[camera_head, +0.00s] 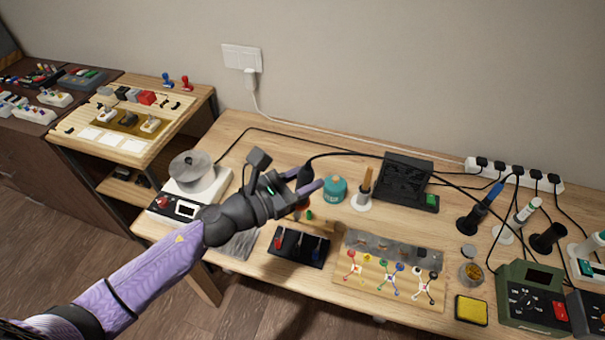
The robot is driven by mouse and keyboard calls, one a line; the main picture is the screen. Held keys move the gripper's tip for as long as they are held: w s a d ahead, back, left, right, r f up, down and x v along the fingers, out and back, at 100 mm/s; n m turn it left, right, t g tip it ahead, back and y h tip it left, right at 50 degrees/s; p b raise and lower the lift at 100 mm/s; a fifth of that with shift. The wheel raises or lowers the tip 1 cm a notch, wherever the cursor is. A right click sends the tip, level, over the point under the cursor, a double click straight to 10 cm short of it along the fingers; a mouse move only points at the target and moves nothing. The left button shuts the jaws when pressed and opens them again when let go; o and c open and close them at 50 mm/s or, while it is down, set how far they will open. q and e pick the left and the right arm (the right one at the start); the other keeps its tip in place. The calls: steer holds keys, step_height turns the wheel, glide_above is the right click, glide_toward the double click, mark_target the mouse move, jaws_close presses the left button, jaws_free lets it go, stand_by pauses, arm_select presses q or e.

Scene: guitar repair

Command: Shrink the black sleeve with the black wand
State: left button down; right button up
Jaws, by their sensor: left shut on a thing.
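My left gripper (308,189) is above the wooden bench, left of the middle. It is shut on a black wand (305,177), whose black cable rises and runs right toward the power strip. The wand's lower end is hidden by the gripper. A wooden board (385,297) with coloured wire pieces lies to the right of and nearer than the gripper. Its black-ended piece (427,283) is at the board's right side; a black sleeve is too small to make out there. The wand is apart from the board. My right gripper is not in view.
A black tray (299,247) with coloured tools lies left of the board. A teal canister (336,189), a black fan box (404,180) and a black holder (548,237) stand behind. A green device (533,298) and yellow sponge (471,310) are at the right. Cables cross the back.

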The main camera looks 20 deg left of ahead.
mark_target(305, 207)
arm_select(q)
step_height(305, 207, down, 9)
steer(key=b, duration=0.8)
steer(key=shift+r, duration=0.1)
steer(key=shift+s+a, duration=0.1)
stand_by(0.5)
stand_by(3.0)
step_height(305, 207, up, 10)
steer(key=p, duration=0.9)
steer(key=shift+r, duration=0.2)
steer(key=shift+f, duration=0.3)
